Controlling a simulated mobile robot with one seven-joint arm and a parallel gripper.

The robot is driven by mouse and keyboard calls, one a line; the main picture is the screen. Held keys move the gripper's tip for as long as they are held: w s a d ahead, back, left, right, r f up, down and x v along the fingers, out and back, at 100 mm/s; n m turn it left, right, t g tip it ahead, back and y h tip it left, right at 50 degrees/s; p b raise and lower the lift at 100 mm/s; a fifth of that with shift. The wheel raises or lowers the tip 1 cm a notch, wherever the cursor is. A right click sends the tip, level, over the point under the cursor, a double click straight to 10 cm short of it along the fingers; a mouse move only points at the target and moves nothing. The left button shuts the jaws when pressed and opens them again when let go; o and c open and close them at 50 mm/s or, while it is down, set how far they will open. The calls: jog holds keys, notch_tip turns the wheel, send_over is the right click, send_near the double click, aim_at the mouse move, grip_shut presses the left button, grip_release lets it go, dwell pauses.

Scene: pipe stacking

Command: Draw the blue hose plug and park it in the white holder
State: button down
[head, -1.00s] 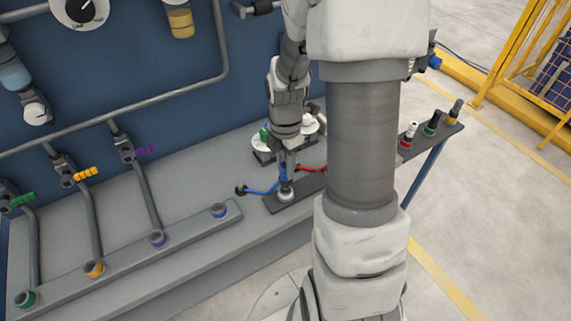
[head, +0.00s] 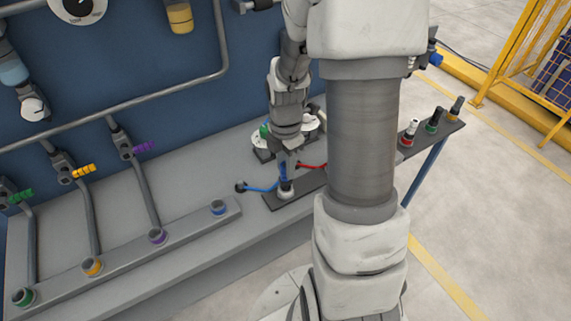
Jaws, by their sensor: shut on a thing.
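My gripper (head: 284,160) points down over a dark plate (head: 275,203) on the bench and is shut on the blue hose plug (head: 283,171). The plug is upright, with a dark lower part above a pale ring-shaped seat (head: 287,195) on the plate. I cannot tell whether the plug's tip is still inside the seat. A blue hose (head: 260,189) lies to the left of the plug and ends at a dark fitting. I cannot make out for sure which part is the white holder; my arm hides the plate's right part.
A red hose (head: 311,166) runs behind my arm. At right a dark shelf carries a white-and-red plug (head: 410,131) and others. Pipes and valves line the blue wall behind.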

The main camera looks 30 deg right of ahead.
jog(key=shift+f+b, duration=0.75)
jog(key=shift+f, duration=0.25)
dwell(0.3)
jog(key=c, duration=0.5)
grip_release()
jog(key=shift+r, duration=0.15)
